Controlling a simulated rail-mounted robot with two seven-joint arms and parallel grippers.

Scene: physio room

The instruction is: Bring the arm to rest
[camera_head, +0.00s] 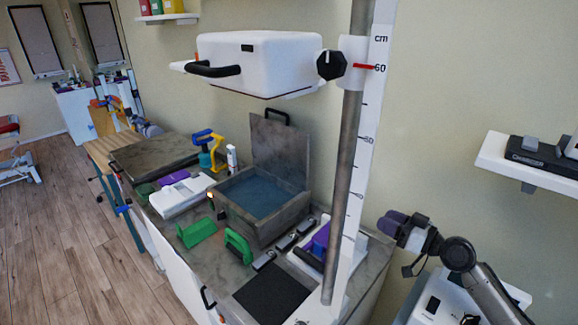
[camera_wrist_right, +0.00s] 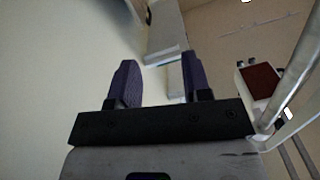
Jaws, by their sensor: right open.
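My right arm comes in from the lower right in the head view. Its gripper (camera_head: 394,222) has purple fingers and hangs in the air to the right of the upright pole, in front of the plain wall. In the right wrist view the two purple fingers of this gripper (camera_wrist_right: 161,64) stand well apart. Nothing is held between them. My left arm and gripper do not show in either view.
A grey worktop (camera_head: 350,262) holds an open box (camera_head: 285,222), green blocks (camera_head: 238,246) and a tall pole (camera_head: 349,160) with a scale. A white shelf (camera_head: 505,160) juts from the wall at right. White equipment (camera_head: 440,298) stands below my right arm.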

